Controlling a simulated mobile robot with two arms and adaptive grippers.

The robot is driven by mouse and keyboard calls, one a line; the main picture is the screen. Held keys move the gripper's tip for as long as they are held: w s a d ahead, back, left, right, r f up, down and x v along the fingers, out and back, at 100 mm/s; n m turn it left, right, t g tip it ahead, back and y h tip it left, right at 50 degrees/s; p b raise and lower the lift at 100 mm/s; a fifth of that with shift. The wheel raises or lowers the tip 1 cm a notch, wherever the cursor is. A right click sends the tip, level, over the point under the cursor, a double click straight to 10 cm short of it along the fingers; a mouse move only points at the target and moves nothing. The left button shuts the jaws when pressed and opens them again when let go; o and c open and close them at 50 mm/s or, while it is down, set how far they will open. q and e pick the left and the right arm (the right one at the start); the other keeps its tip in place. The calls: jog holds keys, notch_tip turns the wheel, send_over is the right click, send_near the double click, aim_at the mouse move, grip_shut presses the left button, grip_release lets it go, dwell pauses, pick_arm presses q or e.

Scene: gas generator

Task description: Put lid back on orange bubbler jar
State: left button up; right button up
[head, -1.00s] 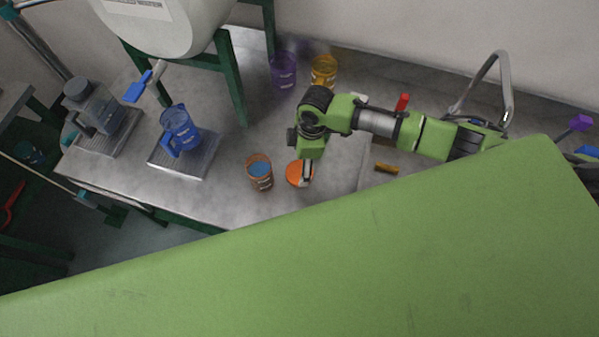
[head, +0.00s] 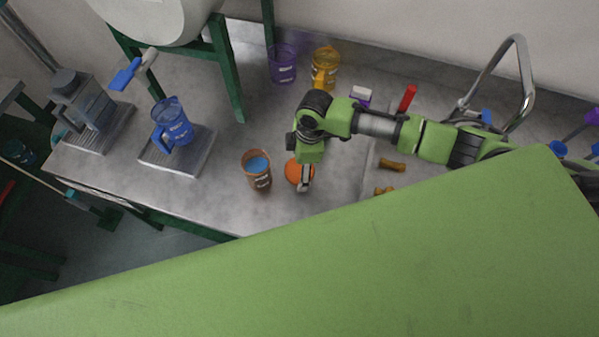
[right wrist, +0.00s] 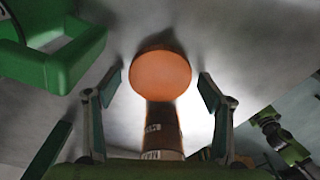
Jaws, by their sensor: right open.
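The orange bubbler jar (head: 260,181) stands open on the grey bench, with blue showing inside its mouth. The round orange lid (head: 293,171) is just right of the jar, partly hidden under my right gripper (head: 305,178). In the right wrist view the orange lid (right wrist: 162,72) shows between the two spread fingers of my right gripper (right wrist: 161,78), with a gap on each side. The brown-orange jar body (right wrist: 163,130) shows below the lid there, and the lid's outline overlaps it. I cannot tell the lid's height above the bench. My left gripper is not in view.
A blue jug (head: 173,125) stands on a metal tray left of the jar. A purple cup (head: 283,66) and a yellow cup (head: 326,70) stand at the back. A green stand leg (head: 229,75) rises behind. A red item (head: 408,97) and a tap (head: 520,85) are right.

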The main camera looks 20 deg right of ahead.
aim_at(298, 169)
jog(key=shift+r, duration=0.1)
jog(key=c, duration=0.9)
jog(key=shift+r, duration=0.1)
jog(key=shift+r, duration=0.2)
notch_tip(298, 169, up, 2)
jog(key=shift+w+r, duration=0.1)
jog(key=shift+r, duration=0.05)
jog(key=s+a+r+b, duration=0.3)
jog(key=s+a+r, duration=0.3)
jog(key=s+r, duration=0.4)
jog(key=s, duration=0.3)
jog(key=shift+w, duration=0.1)
